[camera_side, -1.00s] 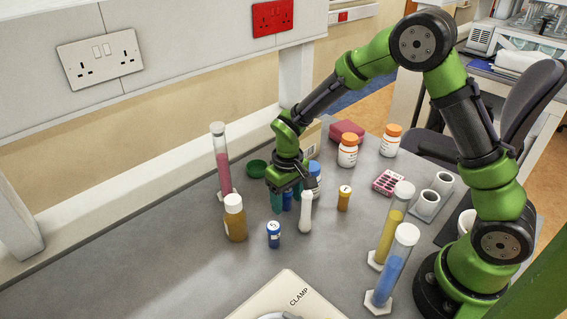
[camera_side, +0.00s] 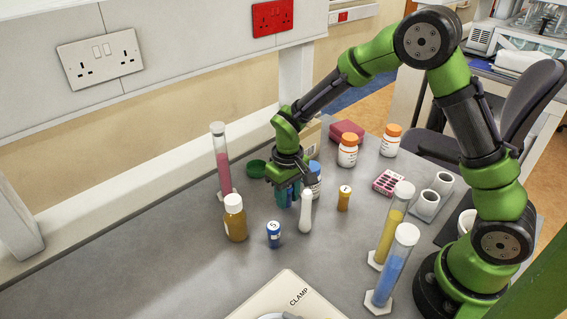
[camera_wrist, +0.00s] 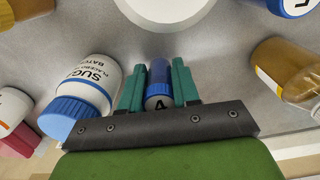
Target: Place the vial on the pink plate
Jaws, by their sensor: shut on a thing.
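My gripper (camera_side: 284,197) is shut on a small blue vial (camera_wrist: 158,72) marked 4. In the wrist view the vial sits upright between the green fingers (camera_wrist: 157,88); in the side view the fingers partly hide it. The pink plate (camera_side: 388,182), a small block with rows of dark wells, lies flat on the grey bench to the right of my gripper. It is not recognisable in the wrist view.
A white tube (camera_side: 305,212) and an orange vial (camera_side: 344,198) stand between my gripper and the plate. A blue-lidded bottle (camera_side: 315,180) is close by. An amber bottle (camera_side: 235,218) and another blue vial (camera_side: 273,235) stand front left. Tall yellow (camera_side: 392,225) and blue cylinders (camera_side: 392,268) stand front right.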

